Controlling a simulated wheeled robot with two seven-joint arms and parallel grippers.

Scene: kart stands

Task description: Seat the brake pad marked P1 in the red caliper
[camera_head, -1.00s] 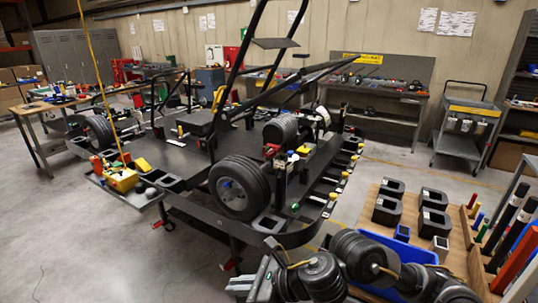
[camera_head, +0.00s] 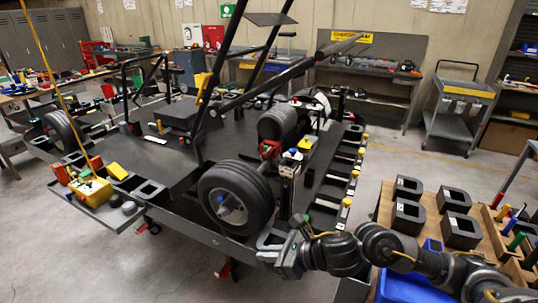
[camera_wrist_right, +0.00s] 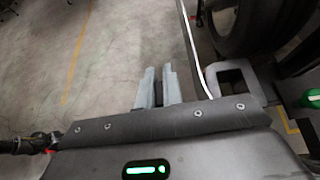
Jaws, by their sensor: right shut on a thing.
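My right gripper (camera_head: 268,248) is beside the kart's near corner, just below and right of the near wheel. In the right wrist view its two grey fingers (camera_wrist_right: 156,87) are close together, shut on a thin piece between them that is mostly hidden. It is likely the brake pad; no P1 mark can be read. A small red part (camera_head: 270,149) sits above and behind the near wheel. It may be the red caliper, but I cannot tell for sure. The gripper is apart from it. My left gripper is not in view.
The kart's near wheel (camera_head: 235,197) and dark frame tubes stand close to the gripper. A grey block with an opening (camera_wrist_right: 236,78) and a green knob (camera_wrist_right: 311,98) lie to its right. A wooden table (camera_head: 388,194) holds black blocks and a blue bin (camera_head: 408,287). Open floor lies left.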

